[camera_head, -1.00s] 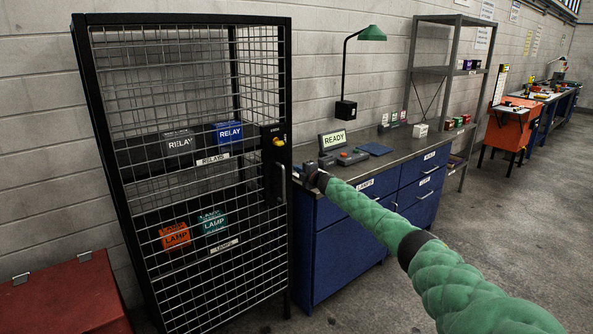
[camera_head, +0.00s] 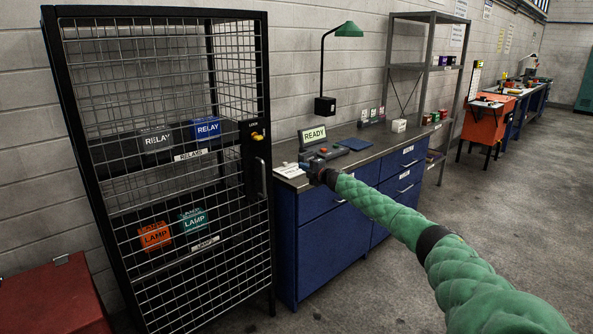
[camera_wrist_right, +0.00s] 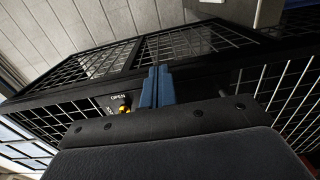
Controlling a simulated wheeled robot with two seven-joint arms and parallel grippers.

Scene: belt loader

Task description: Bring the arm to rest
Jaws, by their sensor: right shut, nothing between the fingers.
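My right arm (camera_head: 385,212), in a green sleeve, reaches from the lower right toward the workbench. Its gripper (camera_head: 308,163) appears above the bench's near left end and overlaps the grey console there in the picture; I cannot tell the gap. In the right wrist view, the two blue fingers (camera_wrist_right: 157,86) are together with nothing between them. They point toward the wire cage, which looks apart from them. My left gripper is not in view.
A black wire cage (camera_head: 262,70) with relay and lamp boxes stands left. Its yellow knob (camera_head: 257,136) also shows in the wrist view (camera_wrist_right: 125,109). The blue bench (camera_head: 330,245) carries a READY sign (camera_head: 314,134). A red chest (camera_head: 50,300) is lower left. Floor at right is clear.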

